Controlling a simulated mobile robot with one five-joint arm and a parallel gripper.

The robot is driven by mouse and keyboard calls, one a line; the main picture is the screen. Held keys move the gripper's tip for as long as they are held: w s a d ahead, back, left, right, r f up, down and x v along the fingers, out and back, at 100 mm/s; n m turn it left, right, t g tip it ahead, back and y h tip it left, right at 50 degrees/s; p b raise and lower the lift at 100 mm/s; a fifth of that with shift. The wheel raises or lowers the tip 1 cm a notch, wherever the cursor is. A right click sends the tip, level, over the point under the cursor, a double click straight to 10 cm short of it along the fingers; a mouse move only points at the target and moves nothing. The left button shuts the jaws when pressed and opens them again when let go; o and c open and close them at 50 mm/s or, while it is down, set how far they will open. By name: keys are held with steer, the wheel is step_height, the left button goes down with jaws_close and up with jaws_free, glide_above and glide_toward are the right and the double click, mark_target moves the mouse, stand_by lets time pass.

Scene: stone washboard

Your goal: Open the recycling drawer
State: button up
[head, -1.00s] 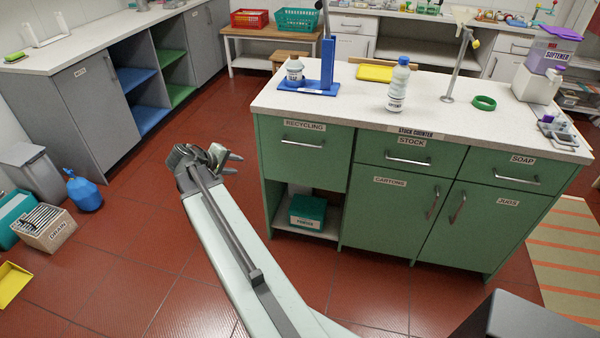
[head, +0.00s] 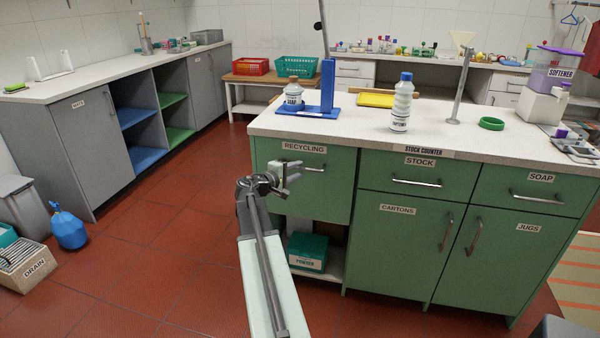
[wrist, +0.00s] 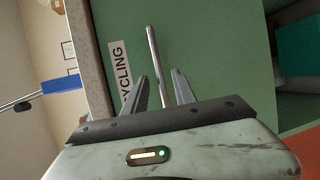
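The recycling drawer (head: 325,191) is a green front at the left end of the stock counter, under a RECYCLING label. It is shut, flush with the counter front. Its metal bar handle (head: 312,168) is partly behind my gripper in the head view. My gripper (head: 294,172) is in front of the drawer at handle height. In the wrist view the two fingers of my gripper (wrist: 160,88) are apart, pointing at the green front. The handle (wrist: 153,55) runs up from between the fingertips there. I cannot tell whether the fingers touch it.
The white countertop (head: 350,127) holds a blue stand (head: 327,88), bottles (head: 402,103) and a green ring (head: 491,124). An open shelf below the drawer holds a teal box (head: 307,252). The STOCK drawer (head: 414,178) adjoins on the right.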

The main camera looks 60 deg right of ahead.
mark_target(301, 168)
steer(key=d, duration=0.3)
steer(key=shift+s+f, duration=0.1)
steer(key=shift+f, duration=0.25)
jaws_close()
steer(key=shift+a, duration=0.15)
stand_by(0.9)
